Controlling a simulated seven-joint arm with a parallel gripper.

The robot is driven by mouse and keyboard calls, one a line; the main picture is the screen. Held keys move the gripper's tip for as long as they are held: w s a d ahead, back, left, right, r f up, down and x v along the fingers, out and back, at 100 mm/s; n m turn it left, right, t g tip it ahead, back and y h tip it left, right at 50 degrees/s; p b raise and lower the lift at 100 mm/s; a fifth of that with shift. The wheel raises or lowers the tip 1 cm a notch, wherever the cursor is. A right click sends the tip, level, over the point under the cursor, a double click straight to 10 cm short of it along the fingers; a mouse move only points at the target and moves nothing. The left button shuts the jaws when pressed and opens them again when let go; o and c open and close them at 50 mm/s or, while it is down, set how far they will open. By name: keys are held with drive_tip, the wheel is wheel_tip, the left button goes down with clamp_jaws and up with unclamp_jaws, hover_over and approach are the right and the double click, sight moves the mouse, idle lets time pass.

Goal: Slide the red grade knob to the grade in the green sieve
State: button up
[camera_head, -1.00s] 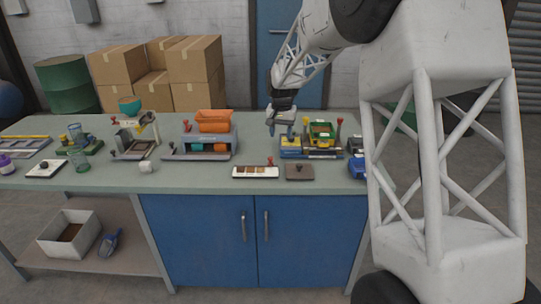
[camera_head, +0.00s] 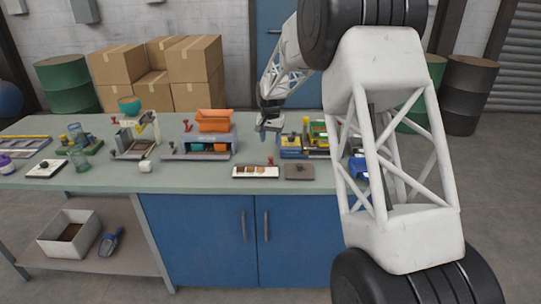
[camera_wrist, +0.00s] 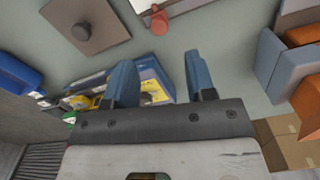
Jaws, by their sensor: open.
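The red grade knob (camera_head: 270,160) stands at the back edge of a white strip (camera_head: 240,173), near its right end. The strip bears a row of brown and pale samples. In the wrist view the red knob (camera_wrist: 158,18) shows at the top, ahead of the fingers and apart from them. My gripper (camera_head: 270,138) is open and empty, above the bench and behind the knob; its two blue fingers also show in the wrist view (camera_wrist: 162,85).
A brown plate with a dark knob (camera_head: 299,172) lies right of the strip. The grey unit with an orange hopper (camera_head: 214,121) stands to the left. The blue and yellow unit (camera_head: 290,147) is close on the gripper's right. Bench space left of the strip is partly clear.

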sight(271, 157)
drive_tip(key=shift+f, duration=3.85)
clamp_jaws()
